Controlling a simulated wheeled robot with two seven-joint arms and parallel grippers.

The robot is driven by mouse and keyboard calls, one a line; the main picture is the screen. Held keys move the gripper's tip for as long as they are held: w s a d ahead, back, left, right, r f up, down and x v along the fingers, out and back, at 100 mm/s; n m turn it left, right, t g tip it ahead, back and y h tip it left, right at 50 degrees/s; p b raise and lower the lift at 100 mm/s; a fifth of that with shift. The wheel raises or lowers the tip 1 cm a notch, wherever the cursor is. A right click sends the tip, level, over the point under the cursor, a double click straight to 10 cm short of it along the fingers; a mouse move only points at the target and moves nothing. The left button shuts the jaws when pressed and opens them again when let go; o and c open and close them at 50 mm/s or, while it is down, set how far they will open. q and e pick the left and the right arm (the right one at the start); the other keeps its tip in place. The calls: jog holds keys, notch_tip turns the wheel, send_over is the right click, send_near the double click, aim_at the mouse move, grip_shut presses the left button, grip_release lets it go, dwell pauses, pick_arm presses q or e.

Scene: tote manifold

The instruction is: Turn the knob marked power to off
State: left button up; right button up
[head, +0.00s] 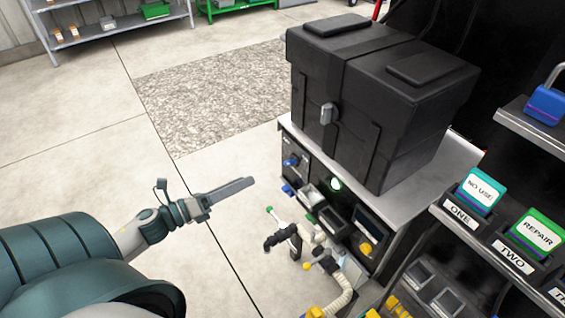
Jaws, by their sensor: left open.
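My left gripper (232,190) reaches in from the left, over the concrete floor. It points right toward the dark front panel (318,190) under a large black case. Its fingers are seen nearly edge-on, and nothing shows between them. The tips appear apart from the panel. The panel has a blue knob (290,162) at upper left, a pale round knob or light (336,183) near the middle and a yellow knob (366,248) at lower right. The power marking is too small to read, so I cannot tell which knob it names. My right gripper is not in view.
The black case (380,95) sits on a grey-topped cabinet (425,185). White and black fittings (305,240) with a ribbed hose (340,295) stand in front of the panel.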

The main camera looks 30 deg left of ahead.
aim_at(286, 162)
pick_arm(q)
jog(key=p+x, duration=0.1)
jog(key=x, duration=1.1)
jog(key=shift+w+r, duration=0.1)
jog(key=shift+w, duration=0.05)
jog(key=shift+x, duration=0.95)
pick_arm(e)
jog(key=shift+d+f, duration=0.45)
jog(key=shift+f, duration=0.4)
pick_arm(q)
jog(key=c, duration=1.1)
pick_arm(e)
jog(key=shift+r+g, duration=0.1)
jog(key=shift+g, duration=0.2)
